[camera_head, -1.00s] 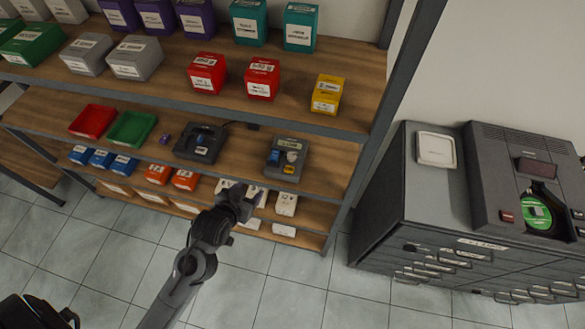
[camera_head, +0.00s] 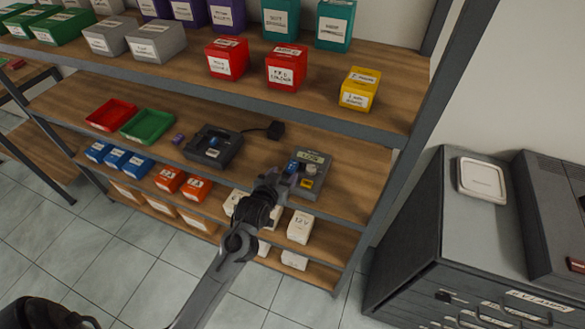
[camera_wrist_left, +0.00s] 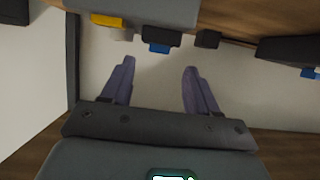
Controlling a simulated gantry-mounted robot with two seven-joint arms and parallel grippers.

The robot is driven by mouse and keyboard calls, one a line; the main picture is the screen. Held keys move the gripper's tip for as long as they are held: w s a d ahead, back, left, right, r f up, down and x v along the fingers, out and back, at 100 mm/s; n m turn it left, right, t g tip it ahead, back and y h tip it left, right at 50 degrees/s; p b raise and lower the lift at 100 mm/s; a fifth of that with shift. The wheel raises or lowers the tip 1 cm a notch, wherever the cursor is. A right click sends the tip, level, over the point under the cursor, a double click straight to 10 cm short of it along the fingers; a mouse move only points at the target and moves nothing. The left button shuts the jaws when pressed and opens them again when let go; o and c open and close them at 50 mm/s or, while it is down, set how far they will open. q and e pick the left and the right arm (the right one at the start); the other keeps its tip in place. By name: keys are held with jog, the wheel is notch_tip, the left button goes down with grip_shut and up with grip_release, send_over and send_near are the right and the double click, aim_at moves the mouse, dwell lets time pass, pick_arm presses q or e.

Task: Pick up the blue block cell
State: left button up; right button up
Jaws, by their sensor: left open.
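A small blue block (camera_head: 292,167) shows at the left side of a grey device (camera_head: 318,164) on the middle shelf. In the left wrist view the blue block (camera_wrist_left: 158,49) sits at the top centre, against a dark block (camera_wrist_left: 161,36). My left gripper (camera_head: 287,178) is in front of the device and partly covers it. In the wrist view its two purple fingers (camera_wrist_left: 159,66) are open, with nothing between them. The blue block lies just beyond the fingertips, roughly midway between them. I cannot tell whether they touch it. My right gripper is not in view.
A black charger (camera_head: 213,147) with a small blue part stands left of the device, near a black plug (camera_head: 275,130). Red (camera_head: 111,115) and green (camera_head: 148,125) trays lie further left. The upper shelf (camera_head: 385,118) overhangs with several boxes. A dark cabinet (camera_head: 440,255) stands right.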

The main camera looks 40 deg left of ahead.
aim_at(293, 164)
pick_arm(q)
jog(key=shift+x, duration=3.15)
jog(key=shift+w+d+r, duration=0.1)
jog(key=shift+r, duration=0.05)
grip_shut()
jog(key=shift+r, duration=0.15)
